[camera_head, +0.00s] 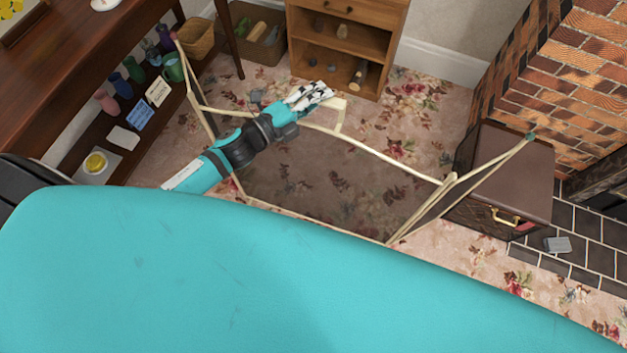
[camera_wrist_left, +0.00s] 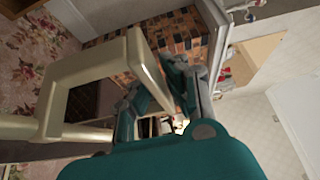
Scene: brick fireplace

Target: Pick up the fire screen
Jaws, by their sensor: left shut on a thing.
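The fire screen (camera_head: 395,165) has a cream frame, dark see-through mesh and folding side panels. In the left wrist view the cream handle (camera_wrist_left: 150,68) runs between the fingers of my left gripper (camera_wrist_left: 160,92). My right gripper is in neither view.
A brown chest (camera_head: 510,170) stands close by the screen's right panel, before the brick fireplace (camera_head: 550,70). A wooden cabinet (camera_head: 345,50) stands behind. Carpet between is free.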

